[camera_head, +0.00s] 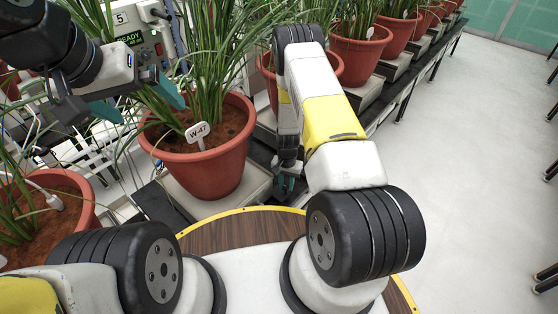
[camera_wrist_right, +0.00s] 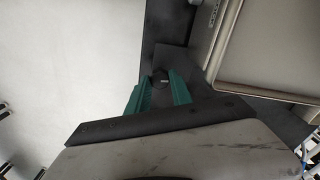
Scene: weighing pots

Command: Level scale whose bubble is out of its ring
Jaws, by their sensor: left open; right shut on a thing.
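The grey scale (camera_head: 254,192) stands on the dark bench with a terracotta pot (camera_head: 208,165) on it, tagged W-47. A pale boxy body, likely this scale, shows at upper right in the right wrist view (camera_wrist_right: 262,65). My right gripper (camera_head: 289,185) is low beside the scale's right side. In the right wrist view its teal fingers (camera_wrist_right: 161,90) are shut on a small dark round knob (camera_wrist_right: 160,76), apparently a levelling foot. My left gripper (camera_head: 138,100) is open and empty, left of the plant above the pot's rim. I cannot make out the bubble or its ring.
A box with a green READY display (camera_head: 130,38) stands behind my left gripper. Another potted plant (camera_head: 45,215) is at lower left. More pots (camera_head: 360,48) on scales line the bench toward the back right.

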